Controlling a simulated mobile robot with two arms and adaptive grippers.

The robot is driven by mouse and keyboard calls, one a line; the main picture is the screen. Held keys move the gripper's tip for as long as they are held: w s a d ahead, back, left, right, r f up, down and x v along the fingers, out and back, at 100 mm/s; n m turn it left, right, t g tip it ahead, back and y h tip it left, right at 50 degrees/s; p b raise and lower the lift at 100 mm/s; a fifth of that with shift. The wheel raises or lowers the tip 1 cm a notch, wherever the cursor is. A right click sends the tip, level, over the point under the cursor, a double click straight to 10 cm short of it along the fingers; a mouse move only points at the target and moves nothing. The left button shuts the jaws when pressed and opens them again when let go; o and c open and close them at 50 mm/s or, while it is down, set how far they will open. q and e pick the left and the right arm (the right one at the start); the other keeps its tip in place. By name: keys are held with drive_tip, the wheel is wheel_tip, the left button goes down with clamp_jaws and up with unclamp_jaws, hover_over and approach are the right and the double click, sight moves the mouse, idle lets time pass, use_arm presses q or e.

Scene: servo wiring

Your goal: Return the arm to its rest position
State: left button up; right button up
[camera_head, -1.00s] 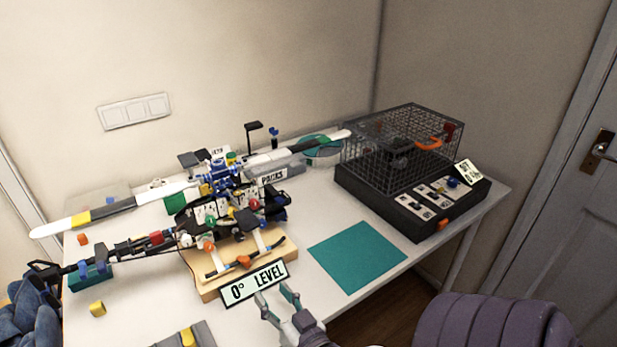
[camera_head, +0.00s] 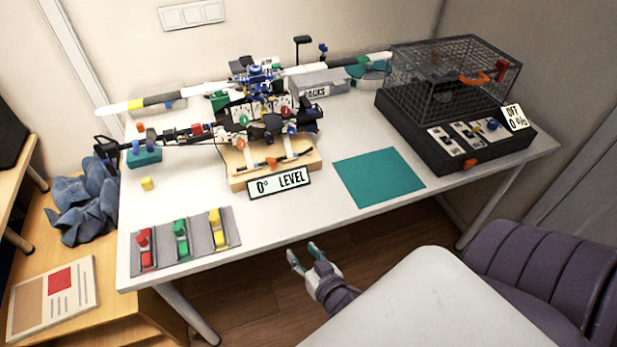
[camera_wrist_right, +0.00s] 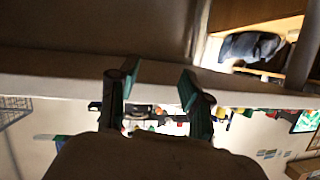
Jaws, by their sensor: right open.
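My right gripper (camera_head: 303,253) is open and empty in the head view, off the front edge of the white table (camera_head: 215,275). In the right wrist view its two teal-tipped fingers (camera_wrist_right: 152,85) stand apart with nothing between them. The table edge (camera_wrist_right: 60,87) crosses behind them. The helicopter-like rig (camera_head: 262,110) stands on a wooden base (camera_head: 315,158) with a "0° LEVEL" sign (camera_head: 279,182) at its front. My left gripper does not show.
A teal mat (camera_head: 378,177) lies right of the rig. A black mesh cage box (camera_head: 450,130) stands at the back right. A grey tray (camera_head: 200,242) holds red, green and yellow connectors. A purple chair (camera_head: 540,265) stands at the lower right.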

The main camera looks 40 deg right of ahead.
drive_tip(key=shift+s+a, duration=0.15)
drive_tip(key=shift+a, duration=0.1)
idle(0.3)
drive_tip(key=s+a+f+n+g+y, duration=0.1)
drive_tip(key=s+a+f+g, duration=0.15)
drive_tip(key=f, duration=0.55)
drive_tip(key=s+a+f+n+g, duration=0.1)
drive_tip(key=s+f, duration=0.3)
drive_tip(key=f, duration=0.3)
drive_tip(key=s+a+f+n+g+y, duration=0.1)
drive_tip(key=s+f+g, duration=0.15)
drive_tip(key=f, duration=0.55)
drive_tip(key=s+d+f+n+g, duration=0.1)
drive_tip(key=s+f+g, duration=0.1)
drive_tip(key=s+f, duration=0.2)
drive_tip(key=s+d+f+n+g, duration=0.1)
drive_tip(key=s+f, duration=0.4)
drive_tip(key=s, duration=0.6)
drive_tip(key=s+d+f+n+g, duration=0.1)
drive_tip(key=s+f+g, duration=0.2)
drive_tip(key=s, duration=0.4)
drive_tip(key=shift+s+f+g, duration=0.3)
drive_tip(key=shift+f+g, duration=0.1)
drive_tip(key=shift+f, duration=0.35)
